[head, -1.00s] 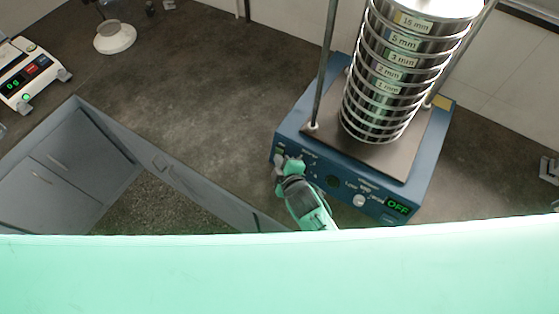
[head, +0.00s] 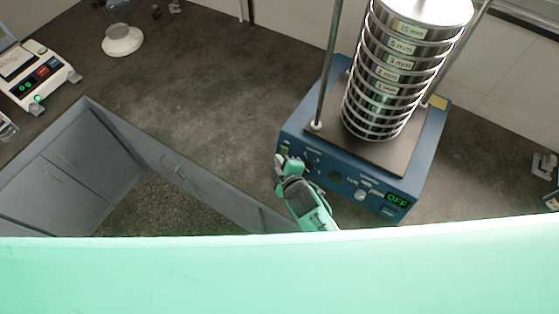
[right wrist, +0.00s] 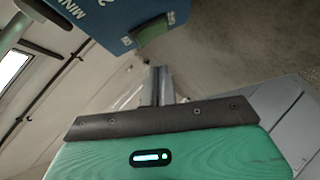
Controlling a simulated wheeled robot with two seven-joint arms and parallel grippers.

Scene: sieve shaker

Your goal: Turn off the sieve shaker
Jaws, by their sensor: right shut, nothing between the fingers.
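The sieve shaker (head: 365,185) is a blue box with a tall stack of metal sieves (head: 392,75) on its dark top plate. Its front display (head: 397,200) reads OFF in green. My right gripper (head: 282,160) is at the left end of the front panel, close to the green switch (head: 286,148). In the right wrist view the green switch (right wrist: 153,28) shows on the blue box, beyond the fingertips (right wrist: 160,72). The fingers are shut and empty, with a small gap to the switch. My left gripper is not in view.
A white scale (head: 35,75) with a lit display stands at the far left. A round white-based item (head: 122,42) stands at the back left. The dark bench (head: 205,80) is clear left of the shaker. Grey cabinets (head: 75,165) lie below the bench edge.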

